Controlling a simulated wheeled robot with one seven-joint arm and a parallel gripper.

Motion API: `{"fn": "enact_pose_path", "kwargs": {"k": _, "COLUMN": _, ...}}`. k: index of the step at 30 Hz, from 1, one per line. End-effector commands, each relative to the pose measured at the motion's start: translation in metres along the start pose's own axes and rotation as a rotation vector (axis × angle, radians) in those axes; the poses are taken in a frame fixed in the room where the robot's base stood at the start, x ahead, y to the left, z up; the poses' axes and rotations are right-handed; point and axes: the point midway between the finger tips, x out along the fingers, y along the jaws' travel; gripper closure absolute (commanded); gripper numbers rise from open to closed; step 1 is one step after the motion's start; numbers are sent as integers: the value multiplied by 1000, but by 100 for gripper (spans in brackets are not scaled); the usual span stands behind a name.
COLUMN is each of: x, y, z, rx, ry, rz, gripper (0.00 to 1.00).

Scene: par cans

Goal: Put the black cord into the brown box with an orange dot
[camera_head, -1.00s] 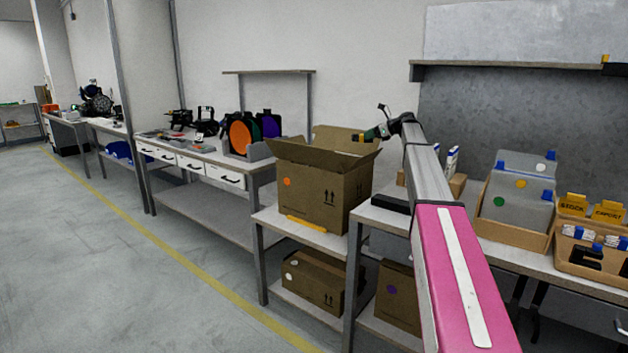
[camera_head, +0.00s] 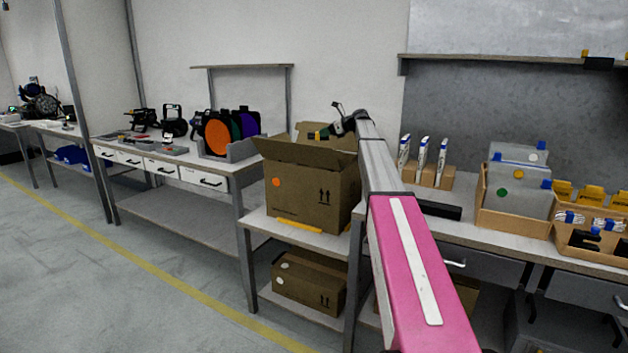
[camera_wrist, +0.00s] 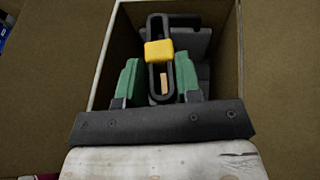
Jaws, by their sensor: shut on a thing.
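The brown box with an orange dot (camera_head: 310,200) stands open, flaps up, on a low table left of my arm. My gripper (camera_head: 330,131) is above its opening at the back in the head view. In the wrist view, the green finger pads of my gripper (camera_wrist: 158,82) are shut on the black cord (camera_wrist: 159,24), a long black loop with a yellow band. The cord hangs over the box's opening, whose inner wall (camera_wrist: 222,65) shows around it. Dark grey things show below the cord in the box. I cannot tell how far the cord is from them.
A closed brown box (camera_head: 308,283) with a white dot lies on the shelf below. To the right, a workbench (camera_head: 480,235) bears a black bar, a wooden holder and bins. A bench with colored discs (camera_head: 217,137) stands at left. The floor at left is clear.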

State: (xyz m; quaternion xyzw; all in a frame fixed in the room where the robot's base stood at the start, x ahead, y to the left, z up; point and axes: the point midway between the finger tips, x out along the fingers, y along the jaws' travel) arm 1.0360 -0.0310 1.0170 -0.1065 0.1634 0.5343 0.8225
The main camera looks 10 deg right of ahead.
Motion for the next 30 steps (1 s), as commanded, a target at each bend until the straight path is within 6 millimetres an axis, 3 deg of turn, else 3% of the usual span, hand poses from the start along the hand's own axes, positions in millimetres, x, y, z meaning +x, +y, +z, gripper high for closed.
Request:
{"fn": "enact_pose_path", "kwargs": {"k": 9, "x": 13, "y": 0, "z": -31, "rx": 1, "ry": -1, "rz": 1, "gripper": 95}}
{"fn": "enact_pose_path", "kwargs": {"k": 20, "x": 15, "y": 0, "z": -36, "rx": 1, "ry": 0, "rz": 1, "gripper": 95}}
{"fn": "enact_pose_path", "kwargs": {"k": 21, "x": 15, "y": 0, "z": -36, "rx": 1, "ry": 0, "rz": 1, "gripper": 55}}
{"fn": "enact_pose_path", "kwargs": {"k": 23, "x": 15, "y": 0, "z": -36, "rx": 1, "ry": 0, "rz": 0, "gripper": 39}}
{"fn": "enact_pose_path", "kwargs": {"k": 30, "x": 15, "y": 0, "z": -36, "rx": 1, "ry": 1, "rz": 1, "gripper": 39}}
